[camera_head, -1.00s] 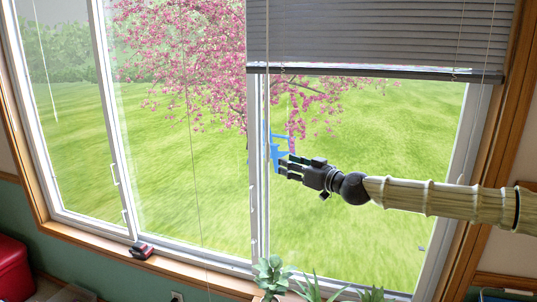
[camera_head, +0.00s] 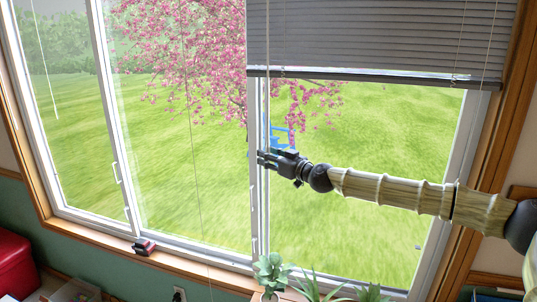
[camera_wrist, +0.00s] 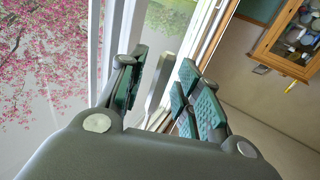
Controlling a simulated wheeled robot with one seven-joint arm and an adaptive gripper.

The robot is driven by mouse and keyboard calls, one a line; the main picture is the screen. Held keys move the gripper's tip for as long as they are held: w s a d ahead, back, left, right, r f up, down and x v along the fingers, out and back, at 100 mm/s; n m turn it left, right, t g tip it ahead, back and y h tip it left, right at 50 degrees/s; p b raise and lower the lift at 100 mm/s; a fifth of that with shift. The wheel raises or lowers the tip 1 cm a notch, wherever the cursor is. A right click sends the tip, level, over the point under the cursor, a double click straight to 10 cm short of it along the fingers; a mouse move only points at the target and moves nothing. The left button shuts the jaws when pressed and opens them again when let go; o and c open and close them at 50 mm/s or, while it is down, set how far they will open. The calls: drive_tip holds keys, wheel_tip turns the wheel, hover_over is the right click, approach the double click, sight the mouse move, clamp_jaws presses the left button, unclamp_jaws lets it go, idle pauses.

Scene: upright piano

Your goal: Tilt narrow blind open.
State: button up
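The grey slatted blind (camera_head: 380,40) is partly raised over the right-hand window pane in the head view. A thin pale tilt wand (camera_head: 267,112) hangs from its left side down to my gripper (camera_head: 264,158). In the wrist view, a pale grey rod (camera_wrist: 158,84), which looks like the wand, stands between the green-padded fingers of my gripper (camera_wrist: 163,78). The fingers are apart, with a gap visible on either side of the rod. My gripper's body hides the rod's lower end.
The window frame's upright (camera_head: 256,205) is close beside my gripper. Potted plants (camera_head: 272,272) stand below, near the sill. A small red and black object (camera_head: 144,246) sits on the sill at left. A wooden cabinet (camera_wrist: 290,42) shows in the wrist view.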

drive_tip(key=shift+w, duration=0.15)
clamp_jaws()
